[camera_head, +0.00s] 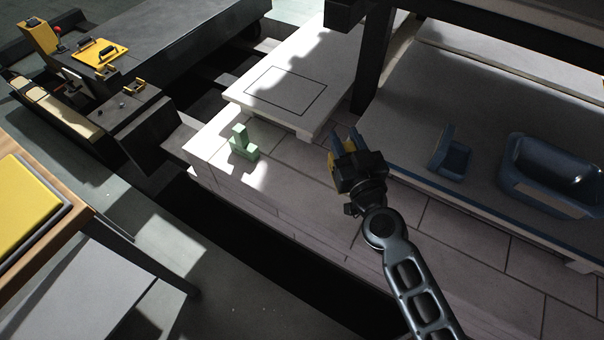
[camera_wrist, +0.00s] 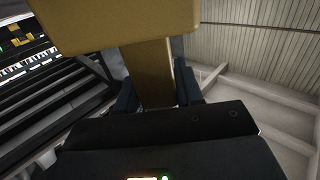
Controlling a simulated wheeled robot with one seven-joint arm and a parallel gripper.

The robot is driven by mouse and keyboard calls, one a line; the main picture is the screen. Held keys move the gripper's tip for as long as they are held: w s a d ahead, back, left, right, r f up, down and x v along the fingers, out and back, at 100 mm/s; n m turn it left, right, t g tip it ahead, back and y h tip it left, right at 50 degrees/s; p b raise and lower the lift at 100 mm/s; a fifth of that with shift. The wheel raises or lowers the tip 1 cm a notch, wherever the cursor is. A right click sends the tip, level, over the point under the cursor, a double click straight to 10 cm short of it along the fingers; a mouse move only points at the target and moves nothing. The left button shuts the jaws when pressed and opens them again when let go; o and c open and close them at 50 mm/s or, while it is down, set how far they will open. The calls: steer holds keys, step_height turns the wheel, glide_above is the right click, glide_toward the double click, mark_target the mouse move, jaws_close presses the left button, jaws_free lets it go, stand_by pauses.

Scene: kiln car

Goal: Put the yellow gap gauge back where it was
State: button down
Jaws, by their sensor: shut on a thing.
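My gripper (camera_head: 347,138) is over the pale tiled deck of the kiln car, just right of the white slab. Its two dark blue fingers are shut on the yellow gap gauge (camera_head: 331,160), of which only a small edge shows in the head view. In the wrist view my gripper (camera_wrist: 157,88) has the gauge's narrow yellow stem (camera_wrist: 154,70) between its fingers, and a wider yellow part lies across the top of the picture. The gauge's far end is cut off there. I cannot tell how high it is above the deck.
A white slab (camera_head: 255,103) with a black outlined rectangle lies left of a dark post (camera_head: 375,65). A pale green stepped block (camera_head: 242,146) stands on the tiled deck. A blue L-shaped piece (camera_head: 451,155) and blue basin (camera_head: 552,175) are at right. A dark bench (camera_head: 190,35) stands upper left.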

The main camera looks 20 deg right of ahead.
steer(key=w+a+f+b, duration=0.6)
steer(key=w+f, duration=0.3)
steer(key=f, duration=0.1)
steer(key=shift+f+b, duration=0.2)
steer(key=shift+b, duration=0.15)
steer(key=shift+a, duration=0.1)
steer(key=shift+f, duration=0.2)
steer(key=c, duration=0.7)
jaws_free()
steer(key=shift+c, duration=0.2)
steer(key=s+a+p, duration=0.1)
steer(key=s+a, duration=0.1)
steer(key=s, duration=1)
steer(key=shift+a+r, duration=0.15)
steer(key=shift+a, duration=0.05)
